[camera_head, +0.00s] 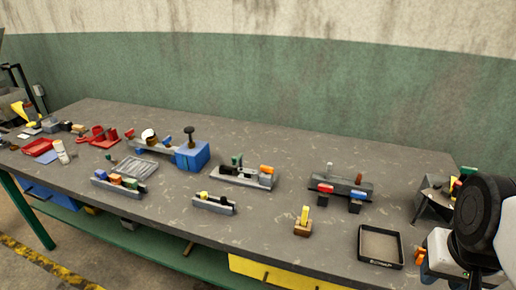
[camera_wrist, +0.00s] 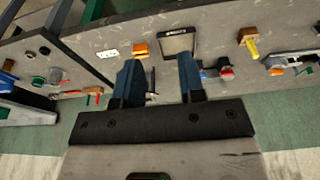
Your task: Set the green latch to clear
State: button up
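A small upright green piece (camera_head: 237,160), which looks like the green latch, stands on a grey fixture (camera_head: 232,180) near the table's middle, beside black parts and an orange block (camera_head: 267,169). Its setting is too small to read. In the wrist view a fixture with orange and green parts (camera_wrist: 299,70) shows at the right edge, partly cut off. My gripper (camera_wrist: 161,82) is open, with its two blue-grey fingers apart and nothing seen held between them. In the head view my arm is at the far right, well away from the green piece; the fingers are not visible there.
A fixture with red and blue blocks (camera_head: 340,184), a wooden block with a yellow lever (camera_head: 303,222) and a black-rimmed tray (camera_head: 364,259) lie between my arm and the green piece. A blue box (camera_head: 192,156) stands left of it. Bare tabletop lies around these.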

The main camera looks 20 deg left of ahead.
jog(key=shift+w, duration=0.1)
jog(key=c, duration=0.5)
jog(key=shift+w+a+r, duration=0.15)
jog(key=shift+w+a, duration=0.05)
jog(key=shift+w, duration=0.05)
grip_shut()
jog(key=w+a+n+g+y, duration=0.1)
jog(key=w+a+y, duration=0.2)
jog(key=w+a, duration=0.8)
jog(key=w+a+g+y, duration=0.15)
jog(key=w+a, duration=0.55)
jog(key=w, duration=0.7)
jog(key=w+a+f+y, duration=0.2)
jog(key=w+a+f, duration=0.3)
jog(key=w+a, duration=0.4)
jog(key=w+a+f+n+g+y, duration=0.1)
jog(key=w+a+f+y, duration=0.2)
jog(key=w+a, duration=0.7)
jog(key=x, duration=0.4)
jog(key=shift+w+a+r, duration=0.2)
jog(key=shift+a+r, duration=0.05)
jog(key=shift+r, duration=0.05)
jog(key=shift+g, duration=0.25)
